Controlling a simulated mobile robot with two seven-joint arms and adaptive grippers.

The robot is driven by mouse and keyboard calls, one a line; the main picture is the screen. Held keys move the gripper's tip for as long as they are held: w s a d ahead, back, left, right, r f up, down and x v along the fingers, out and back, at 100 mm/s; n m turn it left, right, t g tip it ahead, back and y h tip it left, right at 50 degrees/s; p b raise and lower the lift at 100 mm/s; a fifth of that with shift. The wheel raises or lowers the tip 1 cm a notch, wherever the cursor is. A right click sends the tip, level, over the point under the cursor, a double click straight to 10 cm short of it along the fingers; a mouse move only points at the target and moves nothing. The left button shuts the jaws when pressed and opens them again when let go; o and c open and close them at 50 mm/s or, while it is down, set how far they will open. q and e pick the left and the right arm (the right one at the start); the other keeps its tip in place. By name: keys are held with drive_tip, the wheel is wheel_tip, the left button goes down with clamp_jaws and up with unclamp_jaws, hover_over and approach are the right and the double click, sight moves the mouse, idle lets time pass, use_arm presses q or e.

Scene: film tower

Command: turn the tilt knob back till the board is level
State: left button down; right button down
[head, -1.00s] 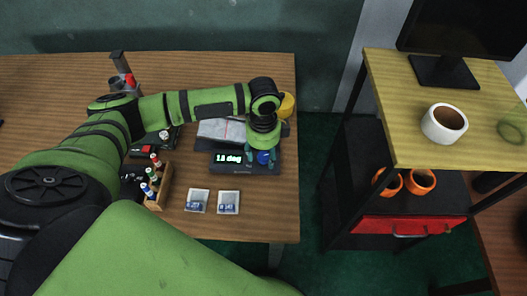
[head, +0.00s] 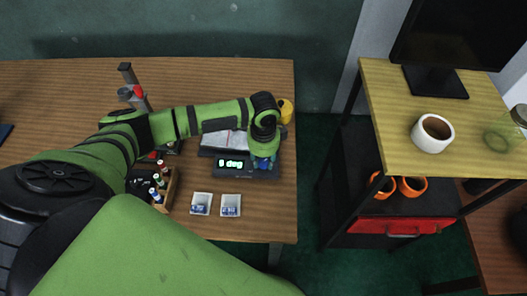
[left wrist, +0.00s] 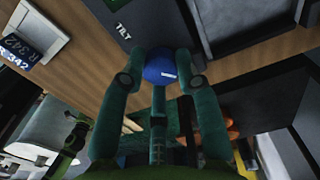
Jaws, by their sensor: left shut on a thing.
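The tilt knob (left wrist: 160,68) is blue with a white mark, and the word TILT is printed beside it in the left wrist view. My left gripper (head: 264,163) is shut on the knob, with its fingers on both sides of it. The tilt device (head: 262,171) is a dark unit on the wooden table, and its lit display (head: 236,163) reads 0 deg. The board (head: 224,142) behind the display carries a pale sheet and is partly hidden by my left arm. My right gripper is not in view.
Two small white trays with blue labels (head: 201,203) (head: 231,205) lie in front of the device. A wooden rack (head: 168,190) of small bottles stands to the left. A yellow round thing (head: 286,111) is behind my gripper. A side table (head: 405,150) with a mug (head: 432,133) stands right.

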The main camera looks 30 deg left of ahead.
sight(263, 162)
use_arm(q)
drive_tip(key=n+p, duration=0.2)
drive_tip(key=p, duration=0.1)
drive_tip(key=n+p, duration=0.3)
drive_tip(key=shift+s+r+n, duration=0.1)
drive_tip(key=shift+r+n, duration=0.1)
drive_tip(key=shift+n, duration=0.1)
drive_tip(key=shift+f+n+p, duration=0.2)
drive_tip(key=shift+n+p, duration=1.25)
drive_tip(key=shift+n, duration=0.45)
drive_tip(key=c, duration=0.9)
unclamp_jaws()
wheel_tip(263, 162, up, 12)
